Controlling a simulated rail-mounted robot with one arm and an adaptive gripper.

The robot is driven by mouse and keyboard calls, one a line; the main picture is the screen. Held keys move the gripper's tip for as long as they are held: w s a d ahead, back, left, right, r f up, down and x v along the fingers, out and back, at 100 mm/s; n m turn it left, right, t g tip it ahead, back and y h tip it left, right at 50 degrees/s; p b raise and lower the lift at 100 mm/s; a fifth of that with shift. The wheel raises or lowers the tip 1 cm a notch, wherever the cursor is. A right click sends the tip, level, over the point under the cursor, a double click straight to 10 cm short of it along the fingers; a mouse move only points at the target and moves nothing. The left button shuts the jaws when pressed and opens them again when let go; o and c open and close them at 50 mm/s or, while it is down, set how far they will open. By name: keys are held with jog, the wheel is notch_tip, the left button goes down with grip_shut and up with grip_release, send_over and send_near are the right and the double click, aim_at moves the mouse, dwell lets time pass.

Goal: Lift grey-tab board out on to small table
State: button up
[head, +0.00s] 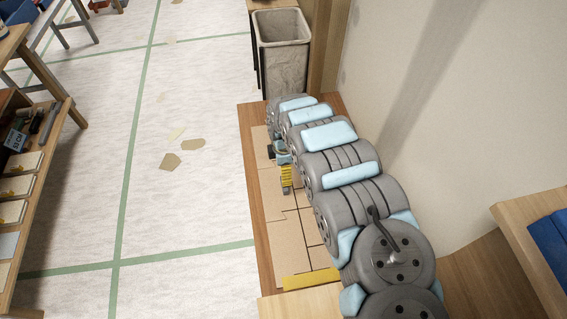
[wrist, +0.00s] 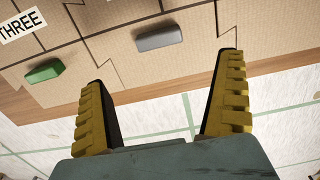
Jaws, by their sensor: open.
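The grey-tab board (wrist: 150,62) is a flat tan panel in the wrist view, fitted against neighbouring panels with stepped seams. Its grey tab (wrist: 160,38) stands up from it, ahead of and between my fingers. My gripper (wrist: 165,95) is open and empty, with its yellow ribbed fingers spread wide and apart from the tab. In the head view, my gripper (head: 286,180) hangs over the panels on a long wooden-edged table (head: 251,180); my arm hides part of them. I cannot tell which surface is the small table.
A green tab (wrist: 44,71) and a "THREE" label (wrist: 20,25) are on the panels to the left. A grey bin (head: 282,55) stands beyond the table, and a wall (head: 450,90) rises at right. A rack (head: 30,170) stands left; the floor (head: 190,200) between is open, with cardboard scraps.

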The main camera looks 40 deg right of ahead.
aim_at(293, 185)
jog(key=shift+f+b, duration=1.75)
jog(key=shift+f, duration=3.7)
jog(key=c, duration=1.2)
